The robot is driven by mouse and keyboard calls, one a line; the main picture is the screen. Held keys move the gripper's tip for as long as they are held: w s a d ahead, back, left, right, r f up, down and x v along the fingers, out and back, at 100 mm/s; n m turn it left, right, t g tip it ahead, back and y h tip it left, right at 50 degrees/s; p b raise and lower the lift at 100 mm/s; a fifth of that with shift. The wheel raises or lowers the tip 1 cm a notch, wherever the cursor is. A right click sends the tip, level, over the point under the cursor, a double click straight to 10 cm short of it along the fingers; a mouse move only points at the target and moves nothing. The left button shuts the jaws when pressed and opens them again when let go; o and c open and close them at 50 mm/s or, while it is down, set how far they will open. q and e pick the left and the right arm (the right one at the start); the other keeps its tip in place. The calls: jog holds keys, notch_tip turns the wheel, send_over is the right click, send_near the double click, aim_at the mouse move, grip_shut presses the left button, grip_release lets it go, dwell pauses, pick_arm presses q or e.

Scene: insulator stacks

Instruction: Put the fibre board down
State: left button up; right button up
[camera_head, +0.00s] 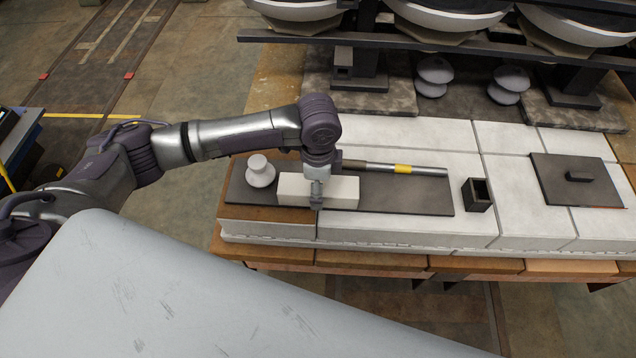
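A pale rectangular block (296,189), which looks like the fibre board, is at the left part of a dark flat plate (410,196) on the white block bench. My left gripper (317,197) reaches down over the middle of the block. One finger shows against its front face; the far finger is hidden behind it. The gripper appears shut on the block. I cannot tell whether the block rests on the plate or is just above it. My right gripper is not in view.
A white knobbed piece (260,172) stands left of the block. A rod with a yellow band (402,169) lies behind. A small dark open box (477,194) and a dark handled plate (577,181) are to the right. Racked insulators (450,18) overhang the back.

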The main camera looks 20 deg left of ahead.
pick_arm(q)
jog(key=shift+r, duration=0.1)
notch_tip(320, 180, up, 12)
dwell(0.5)
dwell(0.4)
